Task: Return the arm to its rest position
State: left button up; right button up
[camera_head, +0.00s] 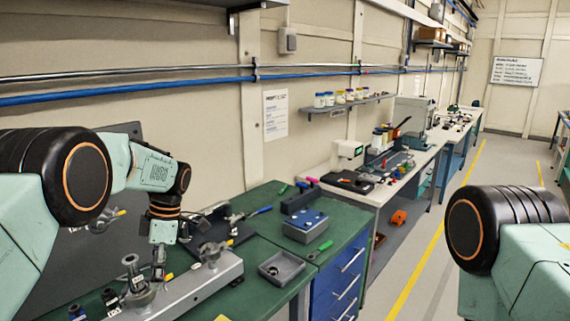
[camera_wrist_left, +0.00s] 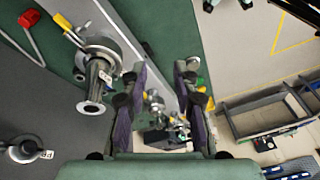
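My left arm (camera_head: 150,170) is mint green with black joints and reaches in over the green bench. Its gripper (camera_head: 159,270) points down near the grey metal rail, close to a metal fitting (camera_head: 133,275). In the left wrist view the gripper (camera_wrist_left: 160,75) has its two purple-padded fingers apart, with nothing held between them. Small metal fittings (camera_wrist_left: 154,102) show beyond the gap, lower down. My right arm (camera_head: 510,240) shows only as a black joint and green link at the right edge; its gripper is outside the frames.
The grey rail (camera_head: 190,289) with fittings lies under the left gripper. A grey tray (camera_head: 282,268), a blue-topped box (camera_head: 307,226) and a green-handled tool (camera_head: 320,250) sit on the green bench (camera_head: 255,252). A wall panel stands behind the arm. The floor aisle (camera_head: 440,235) is clear.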

pick_arm(q)
jog(key=s+d+f+m+t+h, duration=0.1)
jog(key=s+d+f+m, duration=0.1)
jog(key=s+f+m, duration=0.6)
jog(key=s+d+f+m+h, duration=0.15)
jog(key=s+f, duration=0.45)
jog(key=f, duration=0.7)
jog(key=s+d+f+m+t, duration=0.15)
jog(key=s+m, duration=1.15)
jog(key=s, duration=1.3)
notch_tip(320, 180, down, 24)
jog(key=b, duration=2.4)
jog(key=shift+w+d+r, duration=0.15)
jog(key=shift+w, duration=0.15)
pick_arm(e)
notch_tip(320, 180, down, 24)
jog(key=w, duration=0.1)
jog(key=shift+w+f, duration=0.15)
jog(key=shift+f, duration=0.05)
